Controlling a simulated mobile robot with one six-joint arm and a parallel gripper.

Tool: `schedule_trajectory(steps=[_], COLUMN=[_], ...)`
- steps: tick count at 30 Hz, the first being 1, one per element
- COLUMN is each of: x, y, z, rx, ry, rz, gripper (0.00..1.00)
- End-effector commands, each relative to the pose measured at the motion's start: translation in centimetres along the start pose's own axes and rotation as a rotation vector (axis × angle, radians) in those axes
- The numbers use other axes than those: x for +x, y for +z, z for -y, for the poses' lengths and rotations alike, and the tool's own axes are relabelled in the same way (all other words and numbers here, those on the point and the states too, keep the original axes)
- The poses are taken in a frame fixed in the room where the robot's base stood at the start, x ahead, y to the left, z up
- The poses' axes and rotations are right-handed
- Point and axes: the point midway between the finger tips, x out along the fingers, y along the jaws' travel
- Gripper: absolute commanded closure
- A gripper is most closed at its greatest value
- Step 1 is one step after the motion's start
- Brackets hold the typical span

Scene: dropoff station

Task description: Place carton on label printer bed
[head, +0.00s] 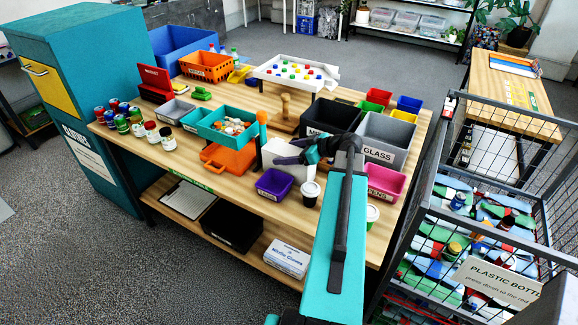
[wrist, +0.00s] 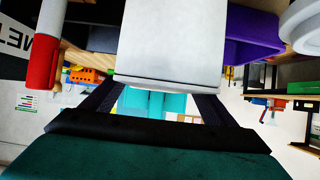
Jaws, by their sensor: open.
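The likely carton is a white box-shaped object (head: 287,173) on the table, behind the purple bin. In the wrist view a pale white block (wrist: 168,45) fills the upper middle, in front of the fingers. My gripper (head: 293,152) is open at the white object's upper edge in the head view; its jaws (wrist: 158,103) stand apart on either side of the block's near end. I cannot tell whether they touch it. My arm and gripper hide part of it in the head view. I cannot make out a label printer bed in either view.
A purple bin (head: 274,185) and a lidded cup (head: 309,194) stand close in front. Grey bins (head: 386,135), a magenta bin (head: 386,181) and a teal tray (head: 207,133) crowd the table. A wire cage of bottles (head: 500,108) stands at the right.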

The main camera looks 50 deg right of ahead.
Motion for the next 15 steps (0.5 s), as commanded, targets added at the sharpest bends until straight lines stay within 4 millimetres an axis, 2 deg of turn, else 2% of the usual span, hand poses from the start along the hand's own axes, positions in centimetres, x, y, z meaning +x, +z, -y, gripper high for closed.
schedule_trajectory(steps=[10,11,15], x=[-0.02,-0.02,-0.02], y=[-0.01,-0.01,-0.02], z=[0.01,0.01,0.01], rx=[0.000,0.000,-0.001], ry=[0.000,0.000,0.000], rz=[0.000,0.000,0.000], gripper=[0.20,0.22,0.46])
